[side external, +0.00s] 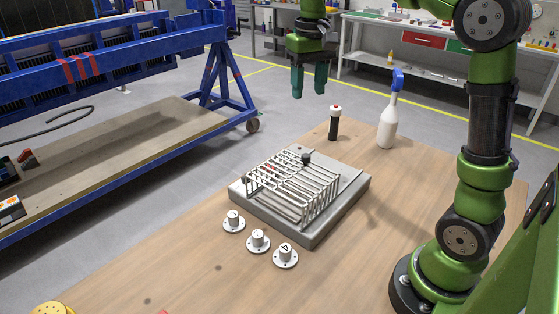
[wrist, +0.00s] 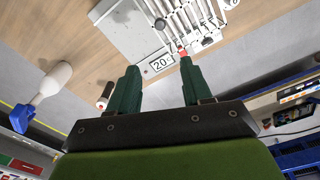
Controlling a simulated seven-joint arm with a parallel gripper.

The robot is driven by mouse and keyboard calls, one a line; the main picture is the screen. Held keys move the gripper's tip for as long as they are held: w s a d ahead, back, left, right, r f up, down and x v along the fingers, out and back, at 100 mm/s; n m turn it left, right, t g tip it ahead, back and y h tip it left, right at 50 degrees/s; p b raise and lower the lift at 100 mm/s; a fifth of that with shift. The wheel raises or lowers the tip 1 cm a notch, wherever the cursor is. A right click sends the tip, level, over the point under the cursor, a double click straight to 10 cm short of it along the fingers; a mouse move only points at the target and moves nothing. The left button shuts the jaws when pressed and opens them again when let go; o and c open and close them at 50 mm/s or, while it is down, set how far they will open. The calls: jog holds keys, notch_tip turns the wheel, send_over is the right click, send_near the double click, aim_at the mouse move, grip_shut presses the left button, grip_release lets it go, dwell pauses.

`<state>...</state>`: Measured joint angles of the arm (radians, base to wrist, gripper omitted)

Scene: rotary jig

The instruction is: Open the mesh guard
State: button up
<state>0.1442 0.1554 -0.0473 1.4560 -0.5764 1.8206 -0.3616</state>
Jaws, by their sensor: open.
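The mesh guard (side external: 291,189) is a cage of pale metal bars. It lies down over the grey jig base (side external: 328,219) on the wooden table. A dark round knob (side external: 306,159) stands at its back edge; a dark knob (wrist: 160,23) also shows in the wrist view beside the guard bars (wrist: 190,20). My gripper (side external: 309,92) is in the air behind and above the jig, fingers pointing down, apart from the guard. In the wrist view my gripper's two green fingers (wrist: 157,80) are spread with nothing between them. A plate reading "20" (wrist: 160,64) and a small red part (wrist: 182,52) lie beyond the fingertips.
Several white flanged parts (side external: 258,241) stand on the table in front of the jig. A black cylinder with a red and white top (side external: 334,123) and a white spray bottle with a blue head (side external: 388,122) stand behind it. The table's left front is mostly clear.

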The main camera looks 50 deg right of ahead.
aim_at(306, 155)
jog(key=f, duration=1.6)
jog(key=shift+s+a+f, duration=0.2)
jog(key=shift+s+f, duration=0.1)
grip_shut()
